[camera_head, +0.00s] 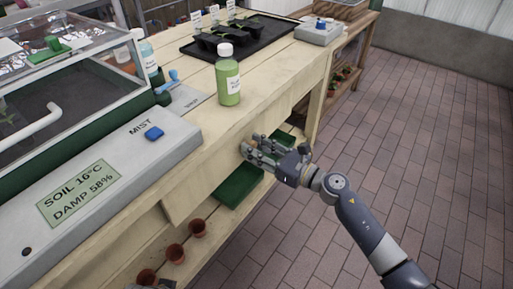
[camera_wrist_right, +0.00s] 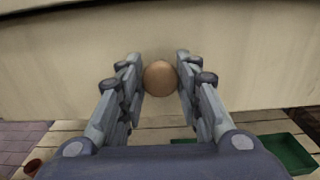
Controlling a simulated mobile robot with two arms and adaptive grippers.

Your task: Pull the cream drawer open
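The cream drawer front (camera_head: 205,181) is under the bench top, and its panel fills the upper part of the right wrist view (camera_wrist_right: 70,70). It looks about flush with the bench, though I cannot judge this exactly. Its round tan knob (camera_wrist_right: 160,78) sits between the two fingers of my right gripper (camera_wrist_right: 160,85), which touch or nearly touch it on both sides. In the head view the right gripper (camera_head: 254,150) is at the drawer front and mostly hides the knob. A small grey piece at the bottom edge seems to be my left gripper (camera_head: 152,286); its fingers cannot be made out.
A green-filled bottle (camera_head: 228,82), a black tray (camera_head: 240,38) and a grey control box (camera_head: 95,185) stand on the bench top. Below are a green tray (camera_head: 240,184) and several terracotta pots (camera_head: 176,254). The brick floor (camera_head: 430,130) on the right is clear.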

